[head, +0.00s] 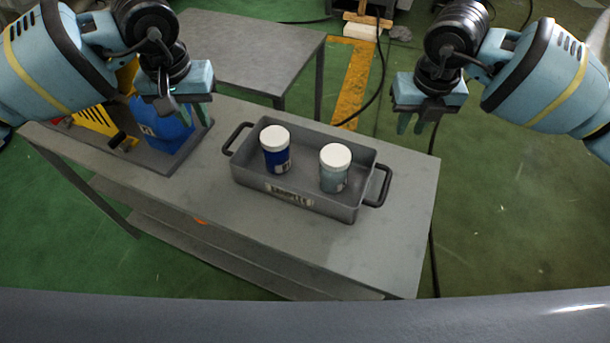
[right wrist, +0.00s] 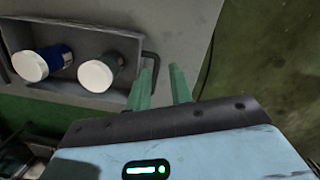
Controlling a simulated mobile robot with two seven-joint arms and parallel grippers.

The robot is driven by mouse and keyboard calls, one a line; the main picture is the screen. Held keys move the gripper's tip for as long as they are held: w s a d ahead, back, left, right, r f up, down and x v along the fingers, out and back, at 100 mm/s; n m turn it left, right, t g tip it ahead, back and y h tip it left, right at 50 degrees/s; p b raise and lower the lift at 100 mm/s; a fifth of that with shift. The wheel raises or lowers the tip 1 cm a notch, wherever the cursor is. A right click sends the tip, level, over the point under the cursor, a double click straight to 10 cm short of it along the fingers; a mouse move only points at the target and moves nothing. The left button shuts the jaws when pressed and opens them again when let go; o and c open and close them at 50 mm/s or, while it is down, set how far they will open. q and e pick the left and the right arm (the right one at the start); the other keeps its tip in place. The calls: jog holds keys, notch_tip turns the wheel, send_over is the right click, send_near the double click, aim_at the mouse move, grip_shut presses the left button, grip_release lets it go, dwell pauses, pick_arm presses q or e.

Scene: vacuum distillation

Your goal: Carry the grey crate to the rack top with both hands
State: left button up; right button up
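The grey crate (head: 268,195) sits on the grey table in the head view, with a dark handle at each end. It holds two white-lidded jars, a dark blue one (head: 277,160) and a pale blue-grey one (head: 334,177). My right gripper (head: 417,124) is open and empty, above and right of the crate. I cannot identify the rack top.
A blue container (head: 165,132) stands on a dark tray at the table's left end, behind my left gripper. A second grey table (head: 245,40) stands behind. The table (head: 400,215) is bare right of the crate. A cable runs over the green floor.

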jog(key=shift+s+r, duration=0.2)
jog(key=shift+r, duration=1)
